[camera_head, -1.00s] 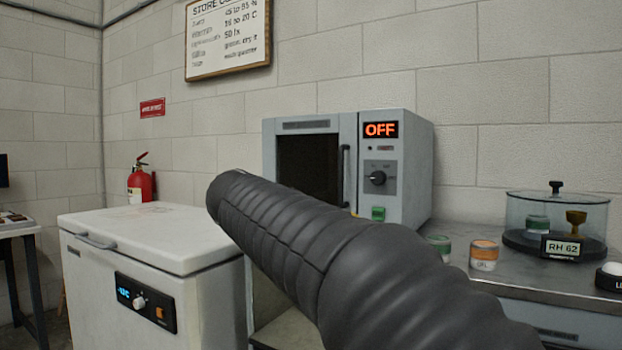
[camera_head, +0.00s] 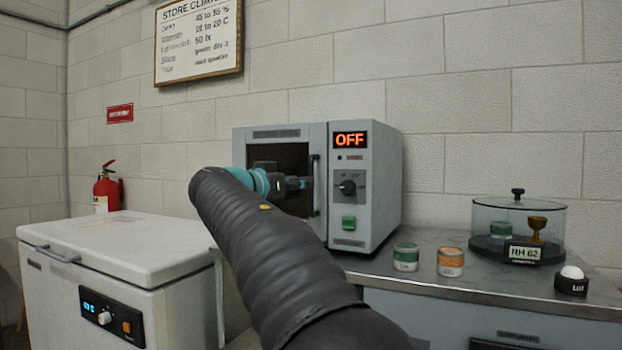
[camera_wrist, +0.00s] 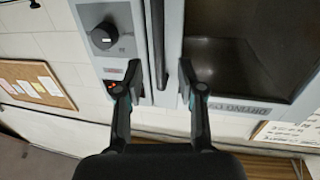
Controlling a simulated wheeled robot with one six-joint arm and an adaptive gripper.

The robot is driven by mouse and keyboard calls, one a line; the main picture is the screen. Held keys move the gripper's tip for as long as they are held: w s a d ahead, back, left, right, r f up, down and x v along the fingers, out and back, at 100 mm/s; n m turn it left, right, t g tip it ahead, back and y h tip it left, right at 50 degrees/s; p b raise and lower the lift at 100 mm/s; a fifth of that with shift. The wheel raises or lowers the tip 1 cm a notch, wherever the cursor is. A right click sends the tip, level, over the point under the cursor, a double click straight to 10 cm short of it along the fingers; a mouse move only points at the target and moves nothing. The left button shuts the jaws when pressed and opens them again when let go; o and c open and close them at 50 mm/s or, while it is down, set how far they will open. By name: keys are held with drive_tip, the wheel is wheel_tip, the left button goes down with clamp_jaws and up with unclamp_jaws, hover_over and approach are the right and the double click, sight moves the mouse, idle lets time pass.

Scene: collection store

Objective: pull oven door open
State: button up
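The grey oven (camera_head: 381,185) stands on the counter against the wall, its display reading OFF. Its door (camera_head: 244,152) is closed, with a dark window (camera_head: 290,210). The upright black door handle (camera_head: 317,200) is at the door's right edge. My gripper (camera_head: 306,183) is in front of the door, level with the handle. In the wrist view my gripper (camera_wrist: 161,78) is open and empty, its two fingers apart. My arm hides the oven's lower left.
A white chest freezer (camera_head: 110,245) stands at the left. Right of the oven, the counter (camera_head: 400,280) holds a green-lidded jar (camera_head: 406,257), an orange-lidded jar (camera_head: 451,262), a glass-domed case (camera_head: 518,225) and a small white-topped device (camera_head: 572,280). The oven's knob (camera_head: 347,187) is close beside the handle.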

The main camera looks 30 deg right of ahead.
sight(311, 209)
drive_tip(key=shift+p+x, duration=0.45)
drive_tip(key=shift+x, duration=2.1)
clamp_jaws()
